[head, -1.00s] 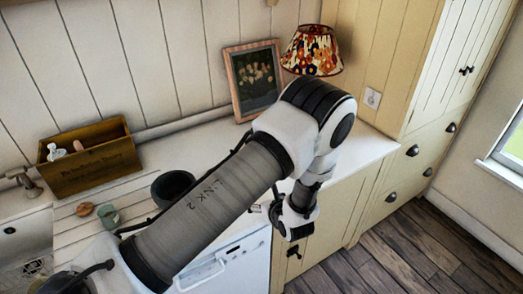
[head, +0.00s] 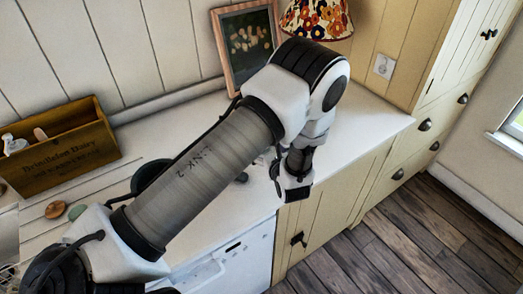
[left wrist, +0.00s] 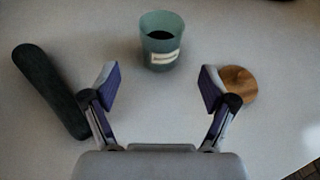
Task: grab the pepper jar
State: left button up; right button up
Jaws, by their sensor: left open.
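A small green jar (left wrist: 161,42) with a pale label stands upright on the white counter in the left wrist view; it looks like the pepper jar, but the label is too blurred to read. My left gripper (left wrist: 159,74) is open, its two fingers spread apart. The jar appears just beyond the fingertips, roughly centred between them, with nothing held. In the head view the left gripper (head: 279,174) shows small near the counter's front edge, and my arm hides part of the counter. My right gripper is not in view.
In the wrist view, a dark long object (left wrist: 48,90) lies left and a round wooden piece (left wrist: 238,84) right of the gripper. In the head view, a wooden box (head: 60,150), a picture frame (head: 247,45) and a floral lamp (head: 316,18) stand along the back.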

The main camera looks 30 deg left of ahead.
pick_arm(q)
jog(key=p+x, duration=0.4)
jog(key=x, duration=0.1)
jog(key=shift+w+a, duration=0.2)
jog(key=shift+a, duration=0.1)
jog(key=shift+w+a+f, duration=0.75)
jog(key=shift+a+f, duration=0.05)
jog(key=shift+f, duration=0.15)
jog(key=shift+d, duration=0.1)
jog(key=c, duration=1.3)
